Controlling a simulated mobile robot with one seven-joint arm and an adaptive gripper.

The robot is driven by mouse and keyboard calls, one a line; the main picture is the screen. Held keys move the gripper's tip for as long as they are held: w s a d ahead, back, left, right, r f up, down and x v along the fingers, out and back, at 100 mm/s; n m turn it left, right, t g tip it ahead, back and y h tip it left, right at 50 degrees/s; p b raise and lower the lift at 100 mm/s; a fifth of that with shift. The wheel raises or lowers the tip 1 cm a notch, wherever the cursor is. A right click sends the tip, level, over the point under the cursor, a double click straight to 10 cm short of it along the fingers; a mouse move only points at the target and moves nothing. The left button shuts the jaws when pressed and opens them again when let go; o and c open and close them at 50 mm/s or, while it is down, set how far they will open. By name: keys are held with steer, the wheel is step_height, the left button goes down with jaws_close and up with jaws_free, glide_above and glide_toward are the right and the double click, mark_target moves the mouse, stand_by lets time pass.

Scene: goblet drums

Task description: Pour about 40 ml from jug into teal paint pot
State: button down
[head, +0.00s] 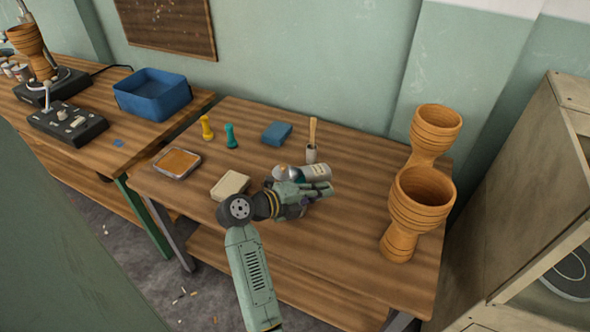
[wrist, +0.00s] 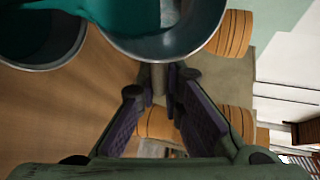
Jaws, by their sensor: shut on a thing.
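The metal jug (head: 318,173) is tilted, with its mouth to the left, above the table in the head view. In the wrist view the jug (wrist: 197,30) shows teal paint inside, reaching over its left lip. My gripper (wrist: 158,95) is shut on the jug's handle (wrist: 158,78); in the head view my gripper (head: 322,188) is just in front of the jug. The teal paint pot (head: 281,172) is left of the jug's mouth and partly hidden. In the wrist view the pot (wrist: 70,52) has dark teal inside. Its paint level is unclear.
Two goblet drums (head: 404,212) (head: 437,130) stand at the table's right. A brush holder (head: 311,154) stands behind the jug. A blue block (head: 277,133), yellow (head: 207,127) and teal pieces (head: 231,136), an orange-filled tray (head: 177,163) and a pale block (head: 230,185) lie around.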

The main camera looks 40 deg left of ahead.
steer(key=shift+s+r+t+b, duration=0.15)
steer(key=shift+t+b, duration=0.3)
steer(key=shift+t, duration=0.05)
stand_by(0.8)
steer(key=shift+r+p, duration=0.25)
steer(key=shift+p, duration=0.15)
steer(key=shift+w+r+g+p, duration=0.15)
steer(key=shift+w+g+p, duration=0.25)
steer(key=shift+g, duration=0.6)
steer(key=shift+d+g+y, duration=0.1)
steer(key=shift+g+y, duration=0.4)
steer(key=shift+g, duration=0.3)
steer(key=shift+f, duration=0.3)
steer(key=shift+g, duration=0.3)
steer(key=shift+w+r+g+y, duration=0.1)
steer(key=shift+r+g+y, duration=0.15)
steer(key=shift+g, duration=0.25)
steer(key=shift+r+g+y, duration=0.1)
steer(key=shift+g+y, duration=0.15)
steer(key=shift+g, duration=0.55)
